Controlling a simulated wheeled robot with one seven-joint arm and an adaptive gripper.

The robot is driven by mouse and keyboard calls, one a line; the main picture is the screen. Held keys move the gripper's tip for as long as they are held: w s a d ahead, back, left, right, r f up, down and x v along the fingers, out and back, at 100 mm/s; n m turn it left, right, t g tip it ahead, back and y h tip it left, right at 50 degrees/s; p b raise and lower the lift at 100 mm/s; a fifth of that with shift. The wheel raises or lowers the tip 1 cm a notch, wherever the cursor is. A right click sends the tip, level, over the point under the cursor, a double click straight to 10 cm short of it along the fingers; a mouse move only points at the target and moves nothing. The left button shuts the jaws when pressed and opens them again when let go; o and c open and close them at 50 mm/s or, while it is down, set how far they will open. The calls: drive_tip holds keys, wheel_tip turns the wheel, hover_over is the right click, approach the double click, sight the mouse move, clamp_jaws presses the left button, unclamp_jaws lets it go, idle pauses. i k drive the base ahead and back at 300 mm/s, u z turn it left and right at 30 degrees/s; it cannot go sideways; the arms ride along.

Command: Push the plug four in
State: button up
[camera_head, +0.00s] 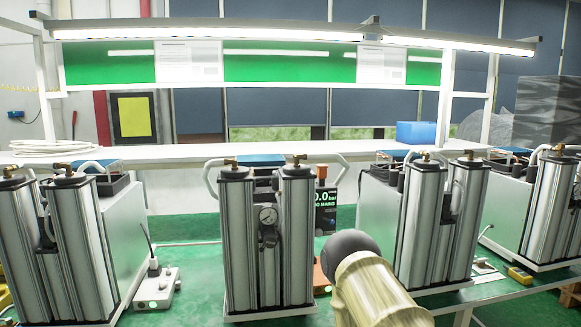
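A white power strip (156,288) lies on the green surface at the left, between two column units. A grey plug (153,266) with a dark cable stands upright at its back end. I cannot tell whether this plug is fully seated or which number it has. A second pale strip (483,266) shows partly at the right. A beige part of my arm (372,289) with a dark rounded end rises from the bottom, right of centre. My gripper's fingers do not show. A dark display (325,209) behind the middle unit reads about "0.0 bar" and "NO MAINS".
Twin silver columns stand at the left (75,245), middle (268,240), right (435,222) and far right (555,210). An orange-red block (320,277) lies beside the middle unit. A white bench (250,152) with a blue box (416,133) runs behind. Green surface is free left of the middle unit.

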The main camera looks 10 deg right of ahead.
sight(321, 173)
drive_tip(key=z, duration=0.2)
drive_tip(key=i, duration=0.85)
drive_tip(key=z, duration=0.5)
